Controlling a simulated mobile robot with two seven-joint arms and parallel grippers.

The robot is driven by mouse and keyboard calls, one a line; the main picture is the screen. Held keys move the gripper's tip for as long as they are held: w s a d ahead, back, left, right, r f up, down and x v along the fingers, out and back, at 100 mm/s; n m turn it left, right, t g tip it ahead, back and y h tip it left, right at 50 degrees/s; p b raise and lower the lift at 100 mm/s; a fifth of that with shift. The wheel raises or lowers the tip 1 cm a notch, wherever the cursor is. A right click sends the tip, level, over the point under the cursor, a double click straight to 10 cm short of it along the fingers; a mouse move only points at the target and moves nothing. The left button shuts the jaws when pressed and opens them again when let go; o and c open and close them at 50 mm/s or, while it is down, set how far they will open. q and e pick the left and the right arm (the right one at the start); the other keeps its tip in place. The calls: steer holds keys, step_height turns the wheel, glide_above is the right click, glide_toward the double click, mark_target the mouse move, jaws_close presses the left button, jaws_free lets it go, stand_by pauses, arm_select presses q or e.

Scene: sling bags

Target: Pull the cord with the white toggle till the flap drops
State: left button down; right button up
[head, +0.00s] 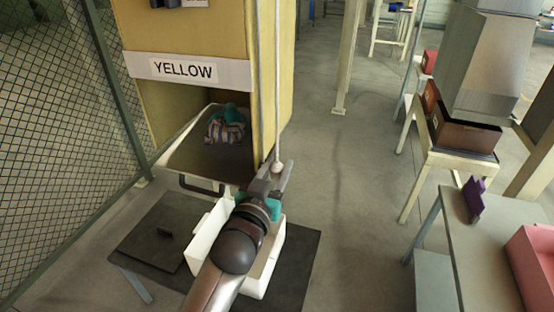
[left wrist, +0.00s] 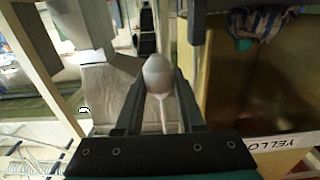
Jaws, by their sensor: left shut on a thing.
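The white toggle (head: 277,166) hangs at the lower end of a pale cord (head: 278,80), in front of the right edge of a yellow cabinet (head: 275,110). My left gripper (head: 273,178) is shut on the toggle; the left wrist view shows the toggle (left wrist: 157,74) between the fingers, with the cord (left wrist: 168,112) running from it. Below the YELLOW label (head: 184,70) the cabinet is open. A dark panel (head: 190,155) with pale rims and a black handle, seemingly the flap, slopes out there. A striped bag with teal cloth (head: 225,127) lies on it. My right gripper is out of view.
A white bin (head: 205,244) stands on a dark mat (head: 303,262) below, partly hidden by my left arm. A wire mesh fence (head: 50,120) is at left. Tables with a purple item (head: 474,200) and a pink crate (head: 535,255) stand at right. The middle floor is clear.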

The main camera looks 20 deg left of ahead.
arm_select(q)
steer(key=shift+f, duration=0.5)
steer(key=c, duration=0.5)
jaws_free()
steer(key=s, duration=1.5)
steer(key=shift+s+a, duration=0.15)
steer(key=shift+a, duration=0.15)
